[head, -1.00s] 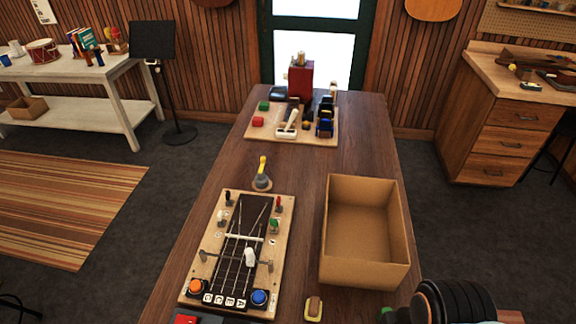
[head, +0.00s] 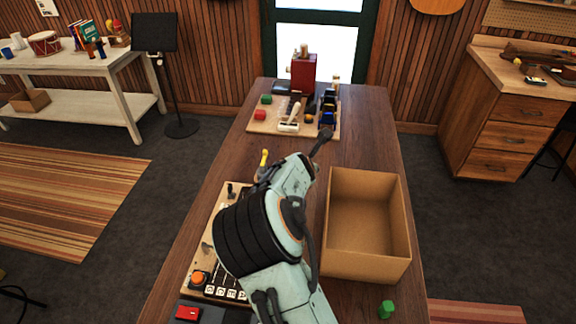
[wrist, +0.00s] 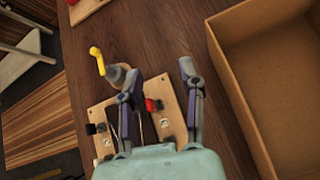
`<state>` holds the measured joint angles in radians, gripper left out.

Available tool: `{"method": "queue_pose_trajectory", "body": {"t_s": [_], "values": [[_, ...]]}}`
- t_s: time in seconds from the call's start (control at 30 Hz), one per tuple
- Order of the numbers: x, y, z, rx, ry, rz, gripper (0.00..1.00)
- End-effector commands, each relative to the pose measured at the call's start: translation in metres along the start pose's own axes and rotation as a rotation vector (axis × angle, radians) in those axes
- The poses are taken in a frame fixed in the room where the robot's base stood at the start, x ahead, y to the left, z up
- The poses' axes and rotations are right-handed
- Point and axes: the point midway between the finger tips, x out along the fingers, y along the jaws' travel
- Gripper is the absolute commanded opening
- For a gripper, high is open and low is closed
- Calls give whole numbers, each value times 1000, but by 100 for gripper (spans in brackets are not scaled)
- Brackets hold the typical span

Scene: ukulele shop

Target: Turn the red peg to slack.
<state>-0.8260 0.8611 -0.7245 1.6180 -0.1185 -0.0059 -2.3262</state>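In the head view my arm hides the red peg and most of the board (head: 192,262). My gripper (wrist: 160,70) is open, with one finger on each side of the red peg's position in the wrist view. Nothing is held between the fingers. I cannot tell whether either finger touches the peg. In the head view my gripper (head: 296,156) reaches over the far end of the board.
A yellow-topped grey piece (wrist: 98,62) stands just beyond the board. An open cardboard box (head: 368,268) is to the right. A black peg (wrist: 91,128) is at the board's left. A green block (head: 386,309) lies near the front. A tool board (head: 262,126) is farther back.

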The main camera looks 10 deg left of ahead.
Motion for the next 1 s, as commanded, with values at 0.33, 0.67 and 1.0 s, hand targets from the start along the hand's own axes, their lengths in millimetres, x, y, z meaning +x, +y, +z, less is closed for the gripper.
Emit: {"method": "queue_pose_trajectory", "body": {"t_s": [0.33, 0.67, 1.0], "values": [[26, 50, -95, -236, 77, 6, 38], [75, 49, -99, -232, 79, 6, 38], [84, 48, -100, -230, 80, 6, 38]]}}
